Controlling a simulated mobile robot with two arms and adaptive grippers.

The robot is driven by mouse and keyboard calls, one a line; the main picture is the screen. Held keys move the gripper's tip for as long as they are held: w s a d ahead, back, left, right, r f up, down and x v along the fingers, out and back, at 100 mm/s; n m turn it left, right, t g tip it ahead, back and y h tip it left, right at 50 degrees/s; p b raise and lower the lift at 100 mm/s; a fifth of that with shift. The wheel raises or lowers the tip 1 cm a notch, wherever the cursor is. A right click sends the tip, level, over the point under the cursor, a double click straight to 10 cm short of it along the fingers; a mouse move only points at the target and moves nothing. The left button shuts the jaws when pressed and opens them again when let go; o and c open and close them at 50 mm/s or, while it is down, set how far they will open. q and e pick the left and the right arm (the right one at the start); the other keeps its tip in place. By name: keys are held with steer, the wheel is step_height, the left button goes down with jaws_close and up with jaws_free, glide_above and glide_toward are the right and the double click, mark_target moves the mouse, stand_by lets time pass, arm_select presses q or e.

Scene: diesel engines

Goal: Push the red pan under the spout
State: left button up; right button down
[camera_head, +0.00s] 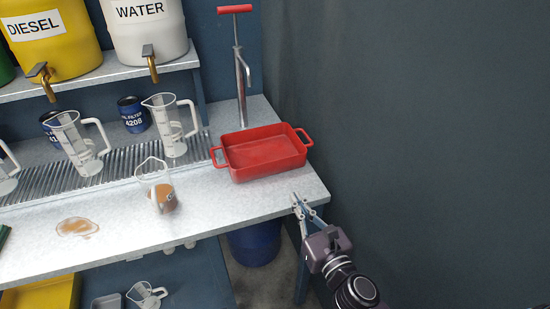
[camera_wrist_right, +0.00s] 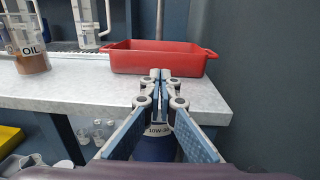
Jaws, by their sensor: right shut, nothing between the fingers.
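The red pan (camera_head: 264,153) is a rectangular tray with a handle at each end. It sits empty on the right end of the metal bench, and it also shows in the right wrist view (camera_wrist_right: 155,58). A pump with a red handle (camera_head: 235,10) and a metal spout (camera_head: 247,73) stands behind the pan, near its back left. My right gripper (camera_head: 297,200) is shut and empty at the bench's front right edge, in front of the pan and apart from it. Its fingertips (camera_wrist_right: 160,73) meet in the right wrist view. My left gripper is not in view.
A jug of brown liquid (camera_head: 162,196) stands left of the pan. Clear jugs (camera_head: 172,125) stand on the ribbed drain strip. A brown spill (camera_head: 77,228) lies on the bench (camera_head: 215,205). A dark wall (camera_head: 420,110) rises on the right. A blue drum (camera_head: 254,249) stands below.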

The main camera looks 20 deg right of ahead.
steer(key=p, duration=0.2)
glide_toward(273, 162)
steer(key=shift+w+r, duration=0.15)
steer(key=shift+r, duration=0.05)
steer(key=w, duration=0.6)
steer(key=shift+w+a+f, duration=0.15)
steer(key=shift+a, duration=0.1)
steer(key=shift+w, duration=0.2)
steer(key=w, duration=0.3)
steer(key=shift+w+a+f, duration=0.1)
steer(key=shift+w+a, duration=0.05)
steer(key=shift+w, duration=0.15)
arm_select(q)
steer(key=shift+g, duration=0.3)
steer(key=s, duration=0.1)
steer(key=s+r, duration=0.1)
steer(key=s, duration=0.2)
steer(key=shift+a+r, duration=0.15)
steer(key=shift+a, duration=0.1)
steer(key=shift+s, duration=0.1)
